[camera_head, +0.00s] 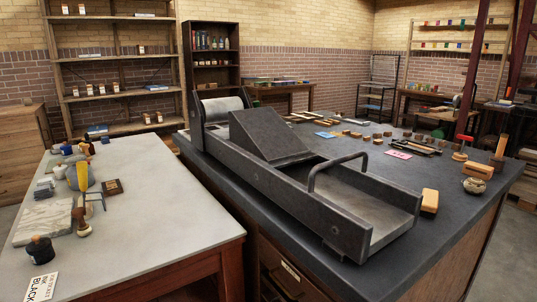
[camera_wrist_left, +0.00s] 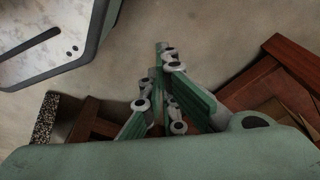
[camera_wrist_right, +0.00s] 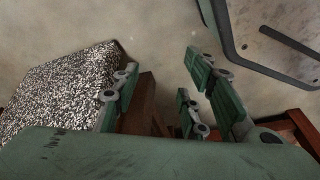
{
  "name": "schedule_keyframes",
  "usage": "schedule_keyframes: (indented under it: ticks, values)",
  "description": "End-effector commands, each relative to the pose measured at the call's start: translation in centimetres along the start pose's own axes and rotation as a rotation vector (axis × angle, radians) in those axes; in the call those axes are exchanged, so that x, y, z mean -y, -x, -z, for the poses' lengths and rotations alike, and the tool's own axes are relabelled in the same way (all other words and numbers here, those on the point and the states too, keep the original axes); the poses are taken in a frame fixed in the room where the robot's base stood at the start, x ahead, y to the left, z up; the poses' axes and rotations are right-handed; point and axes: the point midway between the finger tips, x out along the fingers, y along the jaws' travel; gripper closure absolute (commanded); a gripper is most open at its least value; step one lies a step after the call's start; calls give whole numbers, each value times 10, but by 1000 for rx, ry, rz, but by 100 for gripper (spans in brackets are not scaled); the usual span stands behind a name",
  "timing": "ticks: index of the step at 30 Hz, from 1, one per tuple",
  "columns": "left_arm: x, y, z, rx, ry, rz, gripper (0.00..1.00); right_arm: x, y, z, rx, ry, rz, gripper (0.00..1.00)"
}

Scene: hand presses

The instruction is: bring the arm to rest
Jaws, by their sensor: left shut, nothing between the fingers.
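Neither gripper shows in the head view. In the left wrist view my left gripper (camera_wrist_left: 158,60) has its green fingers together, with nothing between them. It points down over bare pale floor. In the right wrist view my right gripper (camera_wrist_right: 162,68) has its fingers spread apart with an empty gap between them. It also hangs over the floor, beside a speckled slab (camera_wrist_right: 70,90) at the left of that view. Neither gripper is seen touching anything.
A dark hand press (camera_head: 290,165) stands on a dark-topped bench (camera_head: 215,178). A grey-topped table (camera_head: 140,225) on the left carries jars, a stone slab (camera_head: 45,220) and small tools. Shelves line the back wall. Brown wood (camera_wrist_left: 285,75) lies close to my left gripper.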

Motion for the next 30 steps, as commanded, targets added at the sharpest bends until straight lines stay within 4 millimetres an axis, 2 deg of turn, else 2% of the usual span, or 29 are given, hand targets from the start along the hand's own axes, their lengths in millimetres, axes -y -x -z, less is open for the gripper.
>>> schedule_keyframes:
  ticks: [1,5,10,15,18,23,30]
  values:
    - [-1,5,-7,11,-1,-2,100,0,5,-7,12,1,1,60]
    - [-2,-2,-31,30,-4,-5,100,2,-2,-31,31,6,3,60]
    - [-4,-1,-79,62,-10,-9,100,3,-1,-80,65,14,7,60]
    - [-4,8,-131,89,-17,-11,100,3,8,-132,91,21,9,60]
    - [-4,13,-153,98,-20,-12,100,3,13,-154,101,24,10,60]
    - [-4,16,-170,105,-23,-13,100,3,16,-172,108,26,10,60]
    - [-4,16,-171,105,-23,-13,100,3,16,-172,108,27,10,60]
